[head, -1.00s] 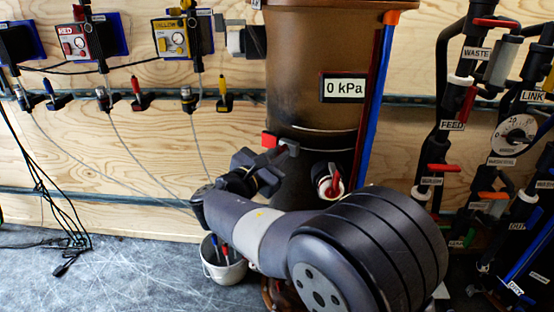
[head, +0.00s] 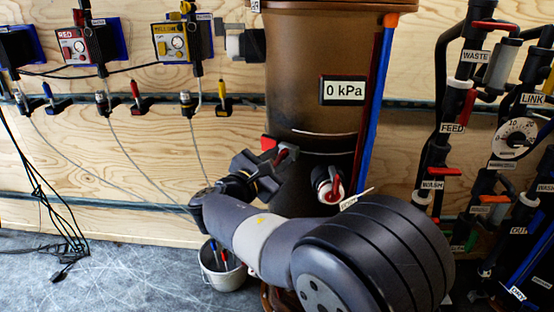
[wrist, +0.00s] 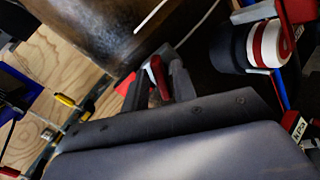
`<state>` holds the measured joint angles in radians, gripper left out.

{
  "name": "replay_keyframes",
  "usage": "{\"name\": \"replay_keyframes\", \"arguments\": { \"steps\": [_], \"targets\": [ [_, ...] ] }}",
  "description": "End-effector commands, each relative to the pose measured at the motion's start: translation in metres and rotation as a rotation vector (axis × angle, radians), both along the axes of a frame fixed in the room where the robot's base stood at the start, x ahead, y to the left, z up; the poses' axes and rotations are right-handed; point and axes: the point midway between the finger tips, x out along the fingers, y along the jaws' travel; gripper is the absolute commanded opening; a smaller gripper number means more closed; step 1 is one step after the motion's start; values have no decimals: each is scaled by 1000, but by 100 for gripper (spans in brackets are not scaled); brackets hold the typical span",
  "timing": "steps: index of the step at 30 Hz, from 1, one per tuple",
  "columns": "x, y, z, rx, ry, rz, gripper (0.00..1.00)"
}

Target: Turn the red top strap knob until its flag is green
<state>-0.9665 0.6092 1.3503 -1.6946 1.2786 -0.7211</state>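The brown tank (head: 310,75) carries a red flag (head: 267,142) low on its left side. The red flag also shows in the wrist view (wrist: 125,83). My gripper (head: 285,155) is at the tank's lower front, just right of and below the flag. In the wrist view my gripper (wrist: 162,78) has its dark fingers on either side of a narrow red part (wrist: 158,74), which looks like the knob's bar. I cannot tell whether the fingers press on it. The rest of the knob is hidden by the fingers. No green shows on the flag.
A round red-and-white valve (head: 328,184) sits right of my gripper, close to my arm. A 0 kPa display (head: 343,90) and a blue upright pipe (head: 376,110) are above it. A bucket (head: 222,272) stands on the floor below. Labelled pipes fill the right side.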

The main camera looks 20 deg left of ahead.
Motion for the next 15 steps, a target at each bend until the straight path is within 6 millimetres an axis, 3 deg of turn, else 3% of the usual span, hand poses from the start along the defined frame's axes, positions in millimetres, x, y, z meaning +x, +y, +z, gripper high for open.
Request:
{"name": "replay_keyframes", "arguments": {
  "steps": [10, 15],
  "targets": [
    [-2, 1, 0, -1, 1, 0, 33],
    [-21, 7, 1, -2, 2, 4, 33]
  ]
}}
